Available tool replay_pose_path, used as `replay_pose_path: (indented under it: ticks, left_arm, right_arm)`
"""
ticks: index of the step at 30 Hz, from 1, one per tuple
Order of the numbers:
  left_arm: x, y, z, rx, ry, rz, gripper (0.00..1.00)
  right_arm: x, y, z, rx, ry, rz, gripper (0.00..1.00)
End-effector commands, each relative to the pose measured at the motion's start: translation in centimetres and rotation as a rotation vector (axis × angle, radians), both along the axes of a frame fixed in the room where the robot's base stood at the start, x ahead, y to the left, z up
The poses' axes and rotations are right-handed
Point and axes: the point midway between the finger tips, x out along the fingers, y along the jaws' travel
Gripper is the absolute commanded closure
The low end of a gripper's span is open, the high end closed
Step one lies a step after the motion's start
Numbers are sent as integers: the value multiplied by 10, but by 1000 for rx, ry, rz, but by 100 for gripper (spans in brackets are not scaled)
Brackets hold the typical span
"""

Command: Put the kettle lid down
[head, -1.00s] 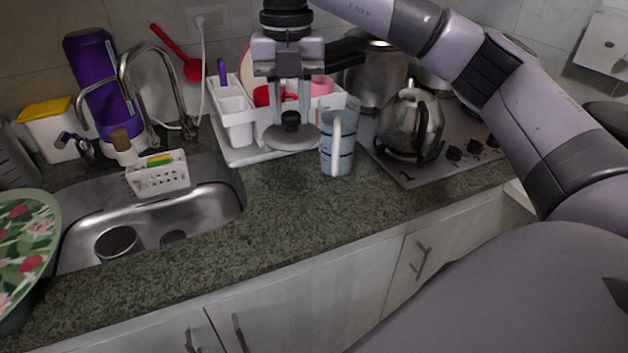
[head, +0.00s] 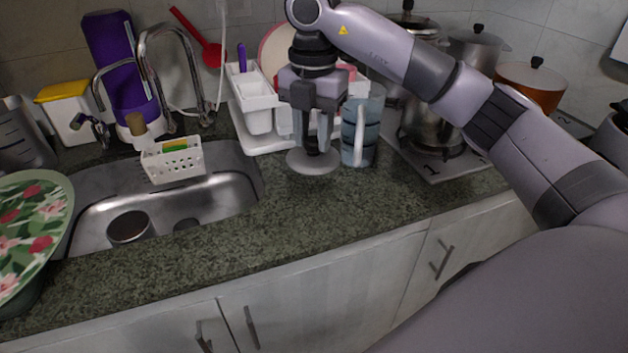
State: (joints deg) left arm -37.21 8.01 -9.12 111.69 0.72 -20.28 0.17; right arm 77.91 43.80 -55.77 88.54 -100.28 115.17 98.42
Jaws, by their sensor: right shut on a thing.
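The kettle lid (head: 314,162) is a round grey disc with a dark knob, in the middle of the head view. My right gripper (head: 312,143) points down and is shut on the lid's knob. The lid is level and close above or on the green counter (head: 330,215); I cannot tell whether it touches. The metal kettle (head: 432,128) stands on the stove at the right, partly hidden behind my right arm. My left gripper is not in view.
The sink (head: 170,210) is at the left. Counter in front of the lid is clear. Pots stand on the stove (head: 435,165).

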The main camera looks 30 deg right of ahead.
Motion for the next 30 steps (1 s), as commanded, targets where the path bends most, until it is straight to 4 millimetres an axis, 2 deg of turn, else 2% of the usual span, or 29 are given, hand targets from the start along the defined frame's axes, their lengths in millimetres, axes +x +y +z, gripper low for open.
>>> replay_pose_path:
  ticks: [1, 4, 14, 20, 30]
  left_arm:
    - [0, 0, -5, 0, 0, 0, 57]
    - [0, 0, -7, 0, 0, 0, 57]
    - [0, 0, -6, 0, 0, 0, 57]
    - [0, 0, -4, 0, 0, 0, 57]
    - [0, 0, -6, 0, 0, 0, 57]
  right_arm:
    - [-1, 0, -14, 1, 4, 1, 98]
    - [-1, 0, -31, 1, 3, 1, 98]
    - [0, 0, -58, -1, 2, 0, 98]
    - [-1, 0, -88, -1, 2, 1, 98]
    - [0, 0, -93, 0, -1, 1, 98]
